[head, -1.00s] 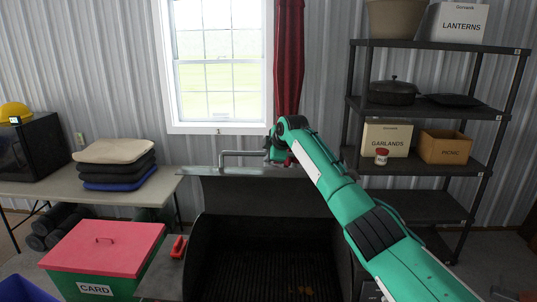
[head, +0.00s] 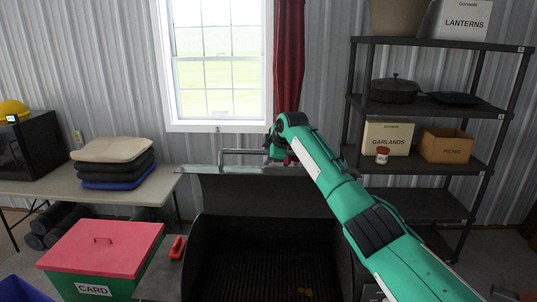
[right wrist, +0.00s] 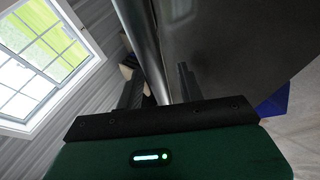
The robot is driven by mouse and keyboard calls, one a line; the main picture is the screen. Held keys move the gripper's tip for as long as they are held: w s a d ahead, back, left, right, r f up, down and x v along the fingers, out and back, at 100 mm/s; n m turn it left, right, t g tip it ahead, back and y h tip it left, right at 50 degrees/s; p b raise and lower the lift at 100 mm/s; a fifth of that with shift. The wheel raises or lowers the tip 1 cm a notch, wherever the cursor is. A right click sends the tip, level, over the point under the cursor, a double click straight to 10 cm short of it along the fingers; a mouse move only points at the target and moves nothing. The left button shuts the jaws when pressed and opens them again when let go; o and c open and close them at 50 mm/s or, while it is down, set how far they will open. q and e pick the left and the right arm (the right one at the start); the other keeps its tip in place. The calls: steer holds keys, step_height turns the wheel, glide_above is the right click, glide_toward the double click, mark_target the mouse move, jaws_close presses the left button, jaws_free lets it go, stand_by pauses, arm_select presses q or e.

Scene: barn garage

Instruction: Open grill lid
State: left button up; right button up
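The grill stands in front of me in the head view, its dark grate (head: 265,262) exposed. The grill lid (head: 265,196) is raised, standing up behind the grate, with a silver bar handle (head: 236,153) along its top. My right arm reaches over the grill to the handle's right end. My right gripper (right wrist: 158,85) is open, with its two dark fingers on either side of the silver handle bar (right wrist: 147,45) and visible gaps beside it. My left gripper is not in view.
A red-lidded green box (head: 100,245) marked CARD stands left of the grill. A red-handled object (head: 177,248) lies on the grill's side shelf. A table (head: 60,188) with cushions (head: 115,165) is behind left. A shelf rack (head: 430,170) stands right. A window is behind the lid.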

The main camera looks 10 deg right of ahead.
steer(key=shift+r, duration=0.1)
steer(key=shift+b+v, duration=0.6)
steer(key=shift+v, duration=0.2)
steer(key=b+v, duration=0.5)
steer(key=v, duration=0.7)
steer(key=shift+b, duration=0.4)
